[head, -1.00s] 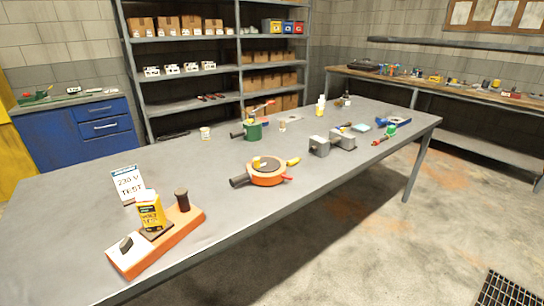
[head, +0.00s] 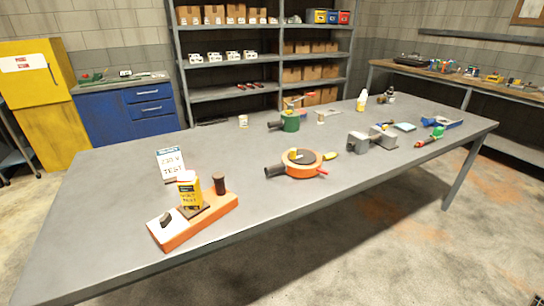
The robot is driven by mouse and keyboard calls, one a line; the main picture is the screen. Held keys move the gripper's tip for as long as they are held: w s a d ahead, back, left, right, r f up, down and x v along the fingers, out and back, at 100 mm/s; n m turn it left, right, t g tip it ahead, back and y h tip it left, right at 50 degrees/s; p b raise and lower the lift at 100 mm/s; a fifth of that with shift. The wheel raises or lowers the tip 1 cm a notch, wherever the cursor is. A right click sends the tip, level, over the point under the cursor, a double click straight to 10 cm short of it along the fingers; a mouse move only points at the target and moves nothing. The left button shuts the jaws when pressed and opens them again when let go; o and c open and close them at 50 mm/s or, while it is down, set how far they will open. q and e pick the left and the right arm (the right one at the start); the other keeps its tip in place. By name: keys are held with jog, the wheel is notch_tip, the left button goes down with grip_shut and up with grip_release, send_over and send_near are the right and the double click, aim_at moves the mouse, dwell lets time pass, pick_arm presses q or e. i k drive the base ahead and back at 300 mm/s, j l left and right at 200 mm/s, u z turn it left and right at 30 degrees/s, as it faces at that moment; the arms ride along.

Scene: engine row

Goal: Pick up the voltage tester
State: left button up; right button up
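The voltage tester appears to be the yellow box-shaped device (head: 189,193) with dark lettering and a white top. It stands upright on a small dark pad on an orange block (head: 185,231) at the near left of the grey table. A dark upright knob (head: 219,184) is to its right on the block. A dark lever (head: 166,218) sits on the block's white front end. A white sign reading "230 V TEST" (head: 172,160) stands just behind the tester and partly behind it. Neither of my grippers is in view.
On the grey table (head: 110,215), an orange round tool (head: 302,166), a green pot-like part (head: 290,122), grey blocks (head: 358,142) and a green-and-red tool (head: 431,136) lie further right. The table left of the orange block is clear. A yellow cabinet (head: 35,75) stands back left.

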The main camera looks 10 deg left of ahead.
aim_at(188, 184)
jog(key=i+l+u, duration=0.2)
jog(key=l, duration=0.2)
jog(key=i+l+u, duration=0.2)
jog(key=l, duration=0.15)
jog(key=l+u, duration=0.2)
jog(key=l, duration=0.2)
